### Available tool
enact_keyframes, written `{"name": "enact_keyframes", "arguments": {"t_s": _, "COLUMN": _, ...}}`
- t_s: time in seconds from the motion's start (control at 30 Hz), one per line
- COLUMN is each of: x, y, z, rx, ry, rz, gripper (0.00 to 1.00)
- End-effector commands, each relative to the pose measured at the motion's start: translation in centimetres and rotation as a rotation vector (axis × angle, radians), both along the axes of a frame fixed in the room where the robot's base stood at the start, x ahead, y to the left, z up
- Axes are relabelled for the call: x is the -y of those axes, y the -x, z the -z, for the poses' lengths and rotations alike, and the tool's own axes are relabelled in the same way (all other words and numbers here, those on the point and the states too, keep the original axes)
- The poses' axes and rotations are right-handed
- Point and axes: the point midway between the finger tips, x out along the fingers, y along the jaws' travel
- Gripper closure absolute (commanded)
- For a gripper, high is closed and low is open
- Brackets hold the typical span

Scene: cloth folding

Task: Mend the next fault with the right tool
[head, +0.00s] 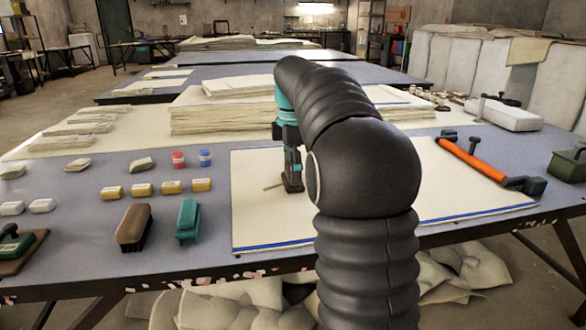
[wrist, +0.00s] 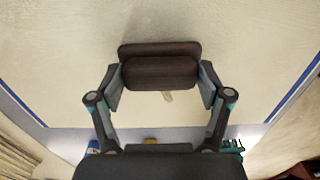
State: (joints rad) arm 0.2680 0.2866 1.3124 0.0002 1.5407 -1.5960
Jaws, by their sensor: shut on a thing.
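My gripper (head: 291,172) is low over the cream cloth (head: 258,222) with blue stripes along its edges. It is shut on a dark brown block-like tool (head: 292,185), which also shows between the fingers in the wrist view (wrist: 160,75). The tool is at or just above the cloth; I cannot tell if it touches. A small tan mark or strip (head: 273,187) lies on the cloth just left of the tool. In the wrist view a tan bit (wrist: 167,97) shows beside the tool. My arm hides the middle of the cloth.
Left of the cloth are a brown brush (head: 133,227), a green brush (head: 188,220), several yellow blocks (head: 141,190), and red (head: 178,159) and blue (head: 205,158) pots. An orange-handled tool (head: 480,160) lies on the right. Stacked cloth (head: 215,121) stands behind.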

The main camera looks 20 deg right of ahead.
Motion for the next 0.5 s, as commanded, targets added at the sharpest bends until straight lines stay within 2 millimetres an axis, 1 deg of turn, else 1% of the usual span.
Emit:
{"name": "enact_keyframes", "arguments": {"t_s": 0.17, "x": -0.7, "y": -0.2, "z": -0.2, "rx": 0.0, "ry": 0.0, "rz": -0.002, "gripper": 0.5}}
{"name": "enact_keyframes", "arguments": {"t_s": 0.5, "x": -3.2, "y": -0.8, "z": -0.3, "rx": -0.001, "ry": 0.0, "rz": -0.002, "gripper": 0.5}}
